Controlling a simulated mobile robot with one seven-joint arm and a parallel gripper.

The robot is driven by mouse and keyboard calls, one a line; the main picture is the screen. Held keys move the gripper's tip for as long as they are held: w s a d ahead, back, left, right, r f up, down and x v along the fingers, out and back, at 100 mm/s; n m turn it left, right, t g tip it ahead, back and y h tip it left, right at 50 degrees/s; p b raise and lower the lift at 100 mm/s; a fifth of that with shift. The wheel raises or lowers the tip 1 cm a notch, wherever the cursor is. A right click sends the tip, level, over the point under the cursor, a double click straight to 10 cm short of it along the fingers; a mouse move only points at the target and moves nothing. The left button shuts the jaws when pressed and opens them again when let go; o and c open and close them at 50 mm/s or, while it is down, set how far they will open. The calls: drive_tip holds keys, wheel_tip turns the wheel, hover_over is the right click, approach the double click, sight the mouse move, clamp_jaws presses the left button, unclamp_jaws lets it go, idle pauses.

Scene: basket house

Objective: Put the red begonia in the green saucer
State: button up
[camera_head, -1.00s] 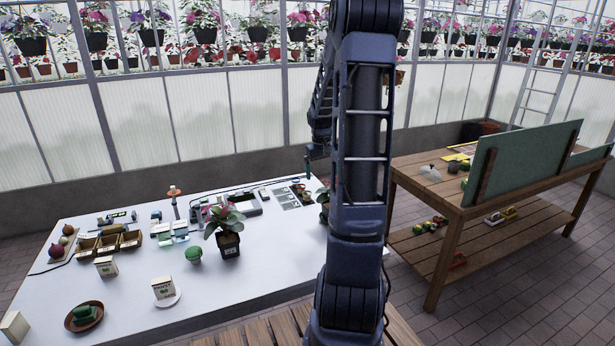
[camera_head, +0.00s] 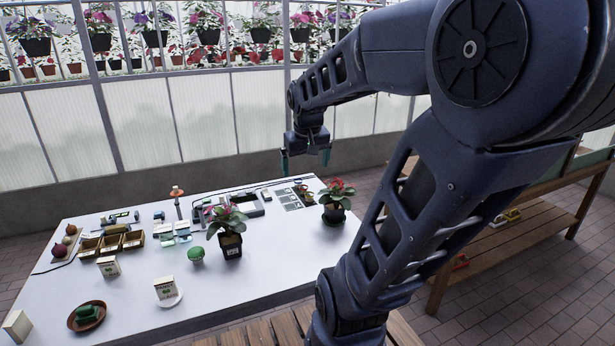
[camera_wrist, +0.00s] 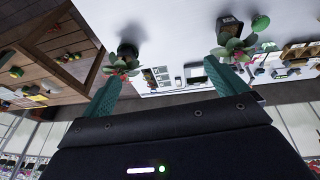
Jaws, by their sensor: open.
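A plant with red flowers (camera_head: 338,188), apparently the red begonia, stands upright at the right end of the white table. It also shows in the wrist view (camera_wrist: 122,68). Its round dark green base (camera_head: 333,217) rests on the table; I cannot tell whether that is a pot alone or a pot in the green saucer. A second plant with pinkish flowers (camera_head: 229,222) stands in a black square pot left of it. My gripper (camera_head: 306,156) is open and empty, pointing down above and behind the table's back edge, apart from both plants. Its two green fingers show in the wrist view (camera_wrist: 167,86).
A green domed object (camera_head: 196,255) sits beside the pink plant. A white saucer (camera_head: 178,300) holds a packet, and a brown saucer (camera_head: 72,324) holds a green item. Wooden trays (camera_head: 134,239) stand at left. A wooden bench (camera_head: 515,245) is at right, partly behind my arm.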

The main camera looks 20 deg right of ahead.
drive_tip(key=s+a+t+y, duration=0.1)
drive_tip(key=s+a, duration=0.1)
drive_tip(key=s, duration=0.5)
drive_tip(key=shift+s+a, duration=0.4)
drive_tip(key=shift+r, duration=0.1)
idle(0.7)
